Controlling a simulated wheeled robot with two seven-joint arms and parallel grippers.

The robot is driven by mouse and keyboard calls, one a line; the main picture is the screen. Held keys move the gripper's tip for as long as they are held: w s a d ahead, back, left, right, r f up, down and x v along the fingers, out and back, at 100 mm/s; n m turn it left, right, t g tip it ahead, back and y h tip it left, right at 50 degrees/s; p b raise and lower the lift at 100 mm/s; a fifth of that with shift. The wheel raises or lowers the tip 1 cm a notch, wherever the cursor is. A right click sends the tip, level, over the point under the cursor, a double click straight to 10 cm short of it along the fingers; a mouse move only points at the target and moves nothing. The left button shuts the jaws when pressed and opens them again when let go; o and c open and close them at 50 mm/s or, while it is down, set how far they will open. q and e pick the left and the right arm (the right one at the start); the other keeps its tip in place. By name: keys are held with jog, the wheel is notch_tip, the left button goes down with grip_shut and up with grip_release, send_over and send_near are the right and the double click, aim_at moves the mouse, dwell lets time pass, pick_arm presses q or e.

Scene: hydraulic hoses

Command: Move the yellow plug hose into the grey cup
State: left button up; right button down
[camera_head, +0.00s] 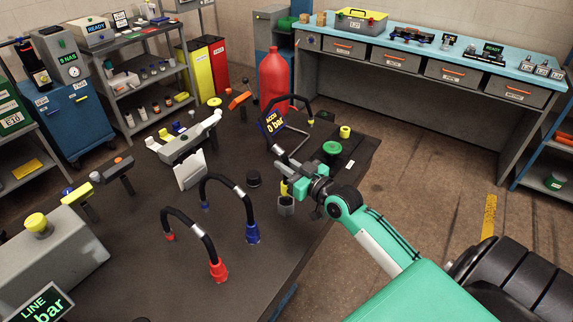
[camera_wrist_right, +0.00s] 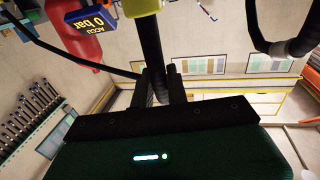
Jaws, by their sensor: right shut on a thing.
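My right gripper (camera_head: 287,171) is shut on the black hose of the yellow plug, over the right part of the dark table. The yellow plug (camera_head: 284,188) hangs below the fingers, right at the mouth of the grey cup (camera_head: 286,208). I cannot tell whether its tip is inside the cup or just above it. In the right wrist view, the black hose (camera_wrist_right: 151,45) runs between the fingers to the yellow plug (camera_wrist_right: 142,7) at the top edge. The cup cannot be made out there. My left gripper is not in view.
A red plug hose (camera_head: 217,270) and a blue plug hose (camera_head: 252,234) arch up left of the cup. A black cap (camera_head: 254,179), the ACCU display (camera_head: 271,123), a green knob (camera_head: 331,149) and a red cylinder (camera_head: 273,78) are nearby. The table's right edge is close.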

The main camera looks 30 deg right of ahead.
jog(key=shift+f+b, duration=1.65)
jog(key=shift+f, duration=0.65)
jog(key=c, duration=1.3)
grip_release()
jog(key=s+d+b, duration=0.2)
jog(key=s+b, duration=0.1)
jog(key=s, duration=1)
jog(key=shift+s+d, duration=0.3)
